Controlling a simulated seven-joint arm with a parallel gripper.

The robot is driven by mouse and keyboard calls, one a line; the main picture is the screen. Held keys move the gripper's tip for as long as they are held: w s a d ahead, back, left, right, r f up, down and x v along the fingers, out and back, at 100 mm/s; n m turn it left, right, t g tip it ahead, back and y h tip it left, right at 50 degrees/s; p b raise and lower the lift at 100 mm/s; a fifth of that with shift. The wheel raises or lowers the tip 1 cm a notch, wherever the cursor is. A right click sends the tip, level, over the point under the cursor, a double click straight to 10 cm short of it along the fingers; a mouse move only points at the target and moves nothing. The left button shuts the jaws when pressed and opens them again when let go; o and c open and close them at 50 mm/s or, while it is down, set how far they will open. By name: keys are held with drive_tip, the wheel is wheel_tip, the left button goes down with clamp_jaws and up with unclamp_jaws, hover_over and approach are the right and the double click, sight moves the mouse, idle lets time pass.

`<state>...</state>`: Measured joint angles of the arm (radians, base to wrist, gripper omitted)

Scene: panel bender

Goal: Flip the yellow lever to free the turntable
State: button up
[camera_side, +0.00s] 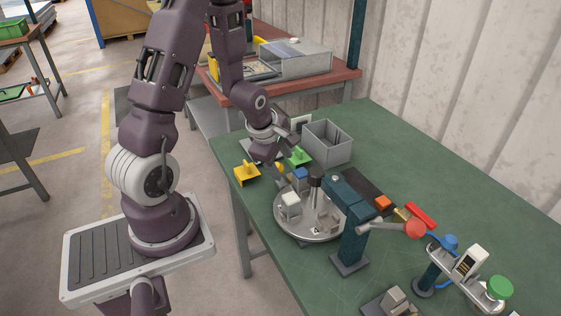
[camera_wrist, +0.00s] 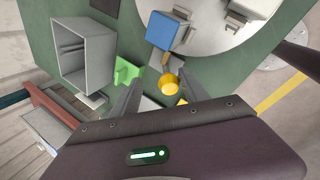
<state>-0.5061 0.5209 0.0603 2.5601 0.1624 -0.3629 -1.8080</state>
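The yellow lever (camera_wrist: 170,84) shows its round knob and a short stem beside the turntable's rim in the wrist view. In the side view a small yellow bit of it (camera_side: 280,168) shows by my gripper. The turntable (camera_side: 297,232) is a round silver disc carrying a blue block (camera_side: 300,174) and pale metal parts. In the wrist view the turntable (camera_wrist: 208,42) is at the top right. My gripper (camera_wrist: 168,88) is open, with one finger on either side of the knob. I cannot tell whether either finger touches it. In the side view my gripper (camera_side: 282,170) is partly hidden.
A grey open bin (camera_side: 327,144) stands behind the gripper. A green piece (camera_side: 299,157) and a yellow piece (camera_side: 246,173) are close by. A dark teal post with an arm (camera_side: 351,225) rises beside the turntable.

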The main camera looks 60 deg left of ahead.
drive_tip(key=v, duration=0.7)
drive_tip(key=s+d+r+m+h, duration=0.1)
drive_tip(key=s+d+r+m, duration=0.5)
drive_tip(key=m, duration=0.6)
drive_tip(key=s+d+r+m+t+h, duration=0.1)
drive_tip(key=s+d+r+m, duration=0.6)
drive_tip(key=m, duration=0.6)
wheel_tip(320, 180, up, 3)
drive_tip(key=d, duration=0.2)
drive_tip(key=shift+d+f, duration=0.2)
drive_tip(key=shift+d, duration=0.2)
drive_tip(key=shift+o, duration=0.2)
